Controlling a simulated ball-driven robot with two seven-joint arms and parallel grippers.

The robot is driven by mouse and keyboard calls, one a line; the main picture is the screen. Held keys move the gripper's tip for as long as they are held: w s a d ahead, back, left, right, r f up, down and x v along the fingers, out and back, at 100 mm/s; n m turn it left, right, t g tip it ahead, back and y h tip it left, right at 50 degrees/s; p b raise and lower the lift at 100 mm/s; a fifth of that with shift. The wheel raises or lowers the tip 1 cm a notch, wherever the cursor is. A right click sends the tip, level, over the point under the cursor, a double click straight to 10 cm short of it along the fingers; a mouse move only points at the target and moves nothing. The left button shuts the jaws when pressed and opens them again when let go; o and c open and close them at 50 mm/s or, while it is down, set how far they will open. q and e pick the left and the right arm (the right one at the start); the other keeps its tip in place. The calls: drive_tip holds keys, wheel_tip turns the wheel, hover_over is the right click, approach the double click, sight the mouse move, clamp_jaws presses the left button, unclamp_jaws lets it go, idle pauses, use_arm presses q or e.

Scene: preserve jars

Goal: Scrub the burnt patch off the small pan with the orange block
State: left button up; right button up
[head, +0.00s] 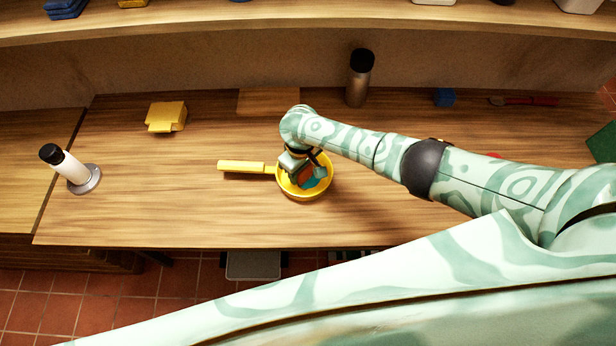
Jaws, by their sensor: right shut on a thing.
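The small pan (324,187) is yellow, with its handle (241,167) pointing left, and sits on the wooden table. My right gripper (302,172) reaches down into the pan from above. A teal area shows inside the pan beside the block. The burnt patch cannot be made out, as the gripper covers much of the pan. I cannot tell whether the block touches the pan floor. My left gripper is not in view.
A yellow block-like object (166,117) stands at the back left. A white cylinder with a black top (70,166) stands at the left. A dark-capped bottle (359,80), a blue block (444,97) and a red tool (530,101) are at the back. The table's front left is clear.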

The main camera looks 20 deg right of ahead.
drive_tip(key=shift+r, duration=0.2)
drive_tip(key=shift+f, duration=0.25)
idle(0.3)
drive_tip(key=shift+s+d+r, duration=0.1)
drive_tip(key=shift+s+d, duration=0.25)
drive_tip(key=shift+d, duration=0.5)
drive_tip(key=shift+s+d+r, duration=0.1)
drive_tip(key=shift+s+d, duration=0.2)
drive_tip(key=shift+d, duration=0.55)
drive_tip(key=shift+f, duration=0.2)
